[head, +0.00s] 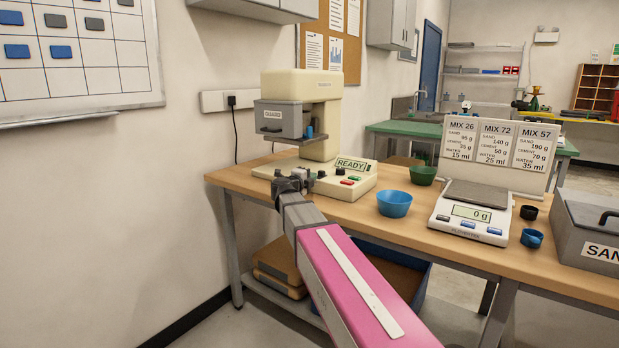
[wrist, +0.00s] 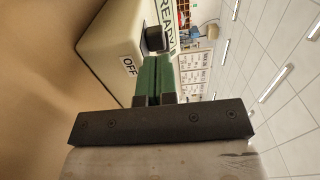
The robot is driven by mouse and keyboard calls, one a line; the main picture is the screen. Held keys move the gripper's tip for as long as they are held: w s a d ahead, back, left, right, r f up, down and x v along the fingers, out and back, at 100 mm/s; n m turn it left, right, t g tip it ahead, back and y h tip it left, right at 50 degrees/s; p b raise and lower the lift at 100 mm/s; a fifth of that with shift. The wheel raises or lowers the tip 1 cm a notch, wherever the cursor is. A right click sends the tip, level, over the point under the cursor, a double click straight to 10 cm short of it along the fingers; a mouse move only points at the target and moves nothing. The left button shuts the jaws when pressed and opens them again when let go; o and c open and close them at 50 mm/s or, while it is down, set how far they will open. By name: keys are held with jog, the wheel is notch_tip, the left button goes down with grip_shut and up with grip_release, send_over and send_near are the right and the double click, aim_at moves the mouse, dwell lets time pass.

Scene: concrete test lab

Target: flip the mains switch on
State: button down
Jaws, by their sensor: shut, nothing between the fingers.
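The cream testing machine (head: 330,100) stands at the left end of the bench, and its panel display (head: 354,164) reads READY. In the wrist view, a black switch or knob (wrist: 155,39) sticks out from the cream base beside an OFF label (wrist: 129,66). Which way it is set I cannot tell. My gripper (head: 299,178) is at the left front of the base and hides part of it. In the wrist view its green fingers (wrist: 158,72) are shut and empty, with their tips close to the black part; whether they touch it I cannot tell.
A grey guard (head: 281,120) covers the machine's front opening. Red and green buttons (head: 350,180) sit on its panel. A blue bowl (head: 394,204), a green bowl (head: 423,175) and a scale (head: 470,212) stand to the right. Bare bench top lies between the panel and the blue bowl.

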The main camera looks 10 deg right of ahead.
jog(key=v, duration=1)
jog(key=shift+s, duration=0.1)
